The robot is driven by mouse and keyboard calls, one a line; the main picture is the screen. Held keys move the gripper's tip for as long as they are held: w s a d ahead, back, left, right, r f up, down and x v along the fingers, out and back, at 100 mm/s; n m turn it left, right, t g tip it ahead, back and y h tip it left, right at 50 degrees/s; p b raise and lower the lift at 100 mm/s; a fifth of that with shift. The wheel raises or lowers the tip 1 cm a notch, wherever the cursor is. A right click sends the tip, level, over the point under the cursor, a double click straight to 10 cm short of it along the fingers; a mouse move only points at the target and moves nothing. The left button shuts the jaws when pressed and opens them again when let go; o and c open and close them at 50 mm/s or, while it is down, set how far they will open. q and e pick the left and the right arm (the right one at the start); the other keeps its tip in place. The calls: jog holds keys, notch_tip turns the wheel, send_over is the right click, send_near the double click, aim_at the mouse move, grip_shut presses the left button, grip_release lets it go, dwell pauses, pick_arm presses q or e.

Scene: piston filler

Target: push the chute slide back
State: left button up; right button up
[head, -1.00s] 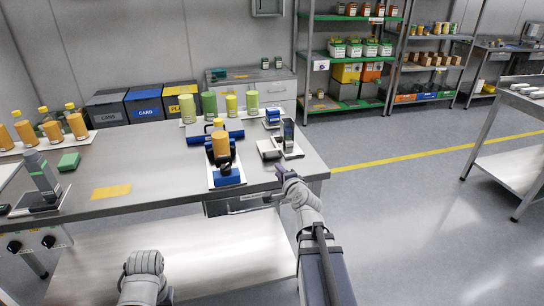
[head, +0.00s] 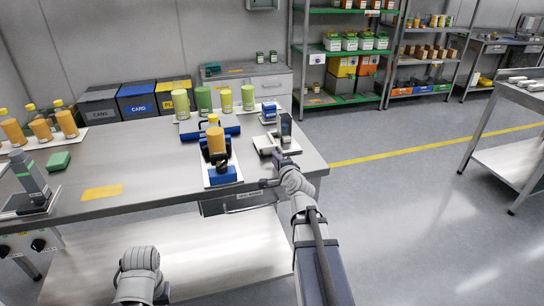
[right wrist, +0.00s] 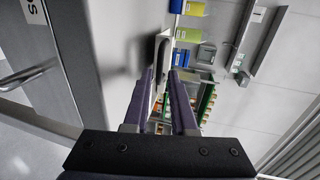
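I cannot tell for certain which part is the chute slide. A steel drawer-like unit (head: 238,203) with a pale label hangs under the table's front edge. In the right wrist view, a steel front with a bar handle (right wrist: 24,76) and partly cut-off lettering shows at the left. An amber bottle (head: 216,142) stands in a dark and blue fixture (head: 222,175) on a white plate. My right gripper (head: 268,183) is at the table's front right edge, beside the drawer unit. In the right wrist view its fingers (right wrist: 161,75) are apart, with nothing clearly held. My left gripper is not visible.
The steel table (head: 140,165) carries green cylinders (head: 204,99), a small device (head: 285,130), a green block (head: 59,161) and a yellow mat (head: 102,192). Labelled bins (head: 137,103) stand behind.

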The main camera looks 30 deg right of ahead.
aim_at(275, 143)
jog(key=b+x, duration=0.1)
jog(key=x, duration=0.4)
jog(key=shift+w, duration=0.1)
grip_shut()
dwell(1.2)
